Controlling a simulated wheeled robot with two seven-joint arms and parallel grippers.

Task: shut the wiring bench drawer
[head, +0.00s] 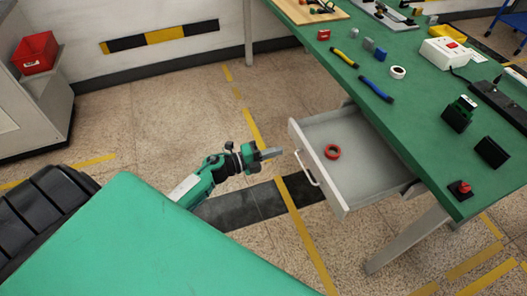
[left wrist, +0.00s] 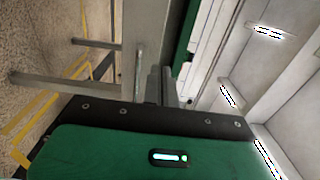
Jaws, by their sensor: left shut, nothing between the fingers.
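The wiring bench drawer (head: 362,165) is pulled open below the green bench top in the head view. It is light grey and holds a red ring (head: 332,151). Its front panel carries a pale bar handle (head: 306,169). My left gripper (head: 274,153) is shut and empty, a short way left of the drawer front, pointing toward it and apart from it. In the left wrist view the shut fingers (left wrist: 163,88) show beside a grey panel (left wrist: 143,40), which looks like the drawer front. My right gripper is in neither view.
The green wiring bench (head: 420,95) carries pliers, a white tape roll (head: 397,72), a white box with a red switch (head: 446,52) and black blocks. A bench leg (head: 408,240) stands below the drawer. A red bin (head: 36,53) sits far left. The floor before the drawer is clear.

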